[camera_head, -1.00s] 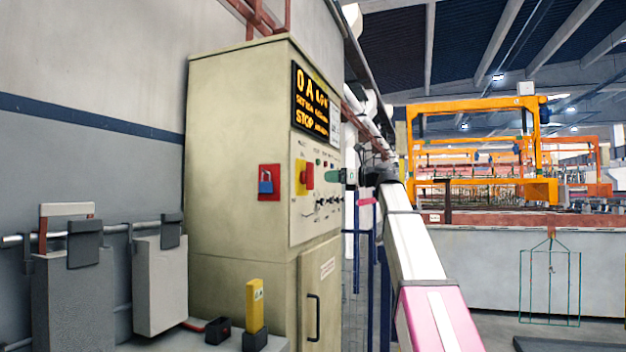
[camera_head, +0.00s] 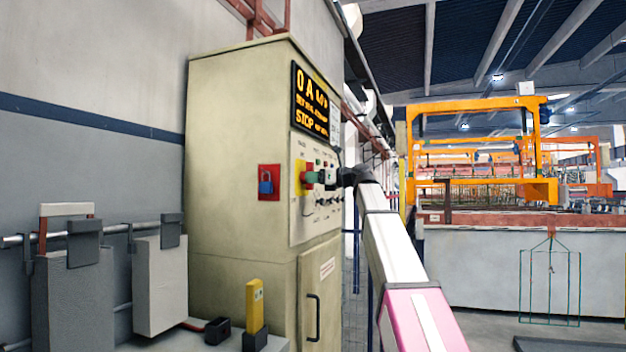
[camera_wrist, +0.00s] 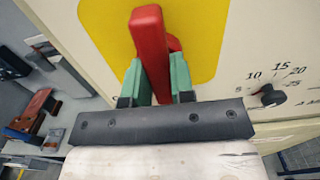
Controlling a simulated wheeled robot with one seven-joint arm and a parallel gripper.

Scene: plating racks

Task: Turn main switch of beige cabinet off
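The beige cabinet (camera_head: 232,150) stands at the left centre in the head view. Its main switch, a red handle (camera_wrist: 150,50) on a yellow plate (camera_wrist: 97,28), shows large in the wrist view, nearly upright with a slight tilt. My gripper (camera_wrist: 160,82) has its two green fingers on either side of the lower part of the handle. I cannot tell whether they press on it. In the head view, my gripper (camera_head: 312,177) is at the switch on the front panel and partly covers it.
A blue padlock (camera_head: 265,183) on a red plate is on the cabinet's side. Knobs, one a black dial (camera_wrist: 268,96), are close to the right of my gripper. A yellow-topped post (camera_head: 255,305) stands in front of the cabinet. A tank wall (camera_head: 480,270) is at the right.

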